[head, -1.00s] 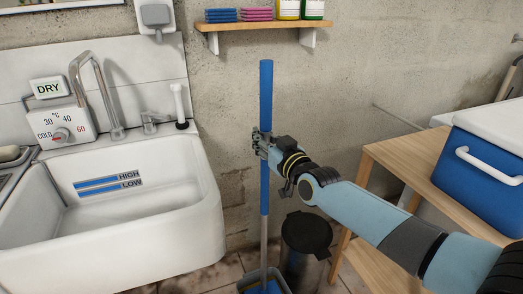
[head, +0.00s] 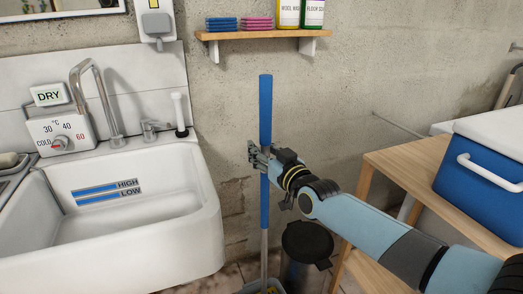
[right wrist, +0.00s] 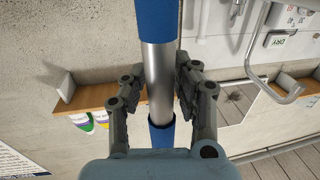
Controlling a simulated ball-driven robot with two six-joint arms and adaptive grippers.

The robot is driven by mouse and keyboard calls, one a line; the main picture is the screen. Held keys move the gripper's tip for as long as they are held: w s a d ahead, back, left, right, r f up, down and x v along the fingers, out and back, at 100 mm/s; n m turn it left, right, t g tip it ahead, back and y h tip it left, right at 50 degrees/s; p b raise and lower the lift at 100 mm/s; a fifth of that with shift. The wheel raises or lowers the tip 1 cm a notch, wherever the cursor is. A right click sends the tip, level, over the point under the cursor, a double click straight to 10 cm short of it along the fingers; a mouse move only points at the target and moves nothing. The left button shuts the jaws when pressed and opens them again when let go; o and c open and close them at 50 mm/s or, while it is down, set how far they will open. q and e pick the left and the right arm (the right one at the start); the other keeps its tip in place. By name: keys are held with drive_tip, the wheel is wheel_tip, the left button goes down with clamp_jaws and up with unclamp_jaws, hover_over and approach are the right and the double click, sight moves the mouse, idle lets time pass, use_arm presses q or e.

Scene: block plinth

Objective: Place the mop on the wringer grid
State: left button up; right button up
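The mop (head: 265,110) stands upright in the middle of the head view, with a blue grip, a bare metal stretch and a grey pole below. Its lower end runs down into the grey-blue bucket (head: 277,287), cut off by the bottom edge, so its head and the wringer grid cannot be made out. My right gripper (head: 258,158) is shut on the mop at the metal stretch. In the right wrist view its fingers (right wrist: 158,95) lie on both sides of the metal stretch of the mop (right wrist: 159,75). My left gripper is out of view.
A white sink (head: 130,240) stands left. A dark lidded bin (head: 308,240) is close right of the mop. A wooden table (head: 400,165) with a blue cool box (head: 480,185) is at right. A shelf (head: 260,36) with cloths and bottles hangs above the mop.

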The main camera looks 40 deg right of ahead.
drive_tip(key=s+p, duration=0.3)
drive_tip(key=s, duration=0.9)
drive_tip(key=s+a+f+g, duration=0.1)
drive_tip(key=s+f+g, duration=0.2)
drive_tip(key=s+f, duration=0.5)
drive_tip(key=s+f+g, duration=0.3)
drive_tip(key=s+f, duration=0.1)
drive_tip(key=f, duration=0.8)
drive_tip(key=s+a+f+g, duration=0.1)
drive_tip(key=s+f+g, duration=0.4)
drive_tip(key=f, duration=0.5)
drive_tip(key=s+a+f+g, duration=0.1)
drive_tip(key=s+f+g, duration=0.1)
drive_tip(key=s, duration=0.6)
drive_tip(key=s+a+f+g, duration=0.1)
drive_tip(key=s+f+g, duration=0.1)
drive_tip(key=s+f, duration=0.3)
drive_tip(key=s+a+f+n+g, duration=0.1)
drive_tip(key=s+f, duration=0.3)
drive_tip(key=s, duration=0.9)
drive_tip(key=shift+f+g, duration=0.25)
drive_tip(key=shift+g, duration=0.25)
drive_tip(key=shift+a+f, duration=0.1)
wheel_tip(320, 180, down, 6)
drive_tip(key=b, duration=0.6)
drive_tip(key=shift+s, duration=0.3)
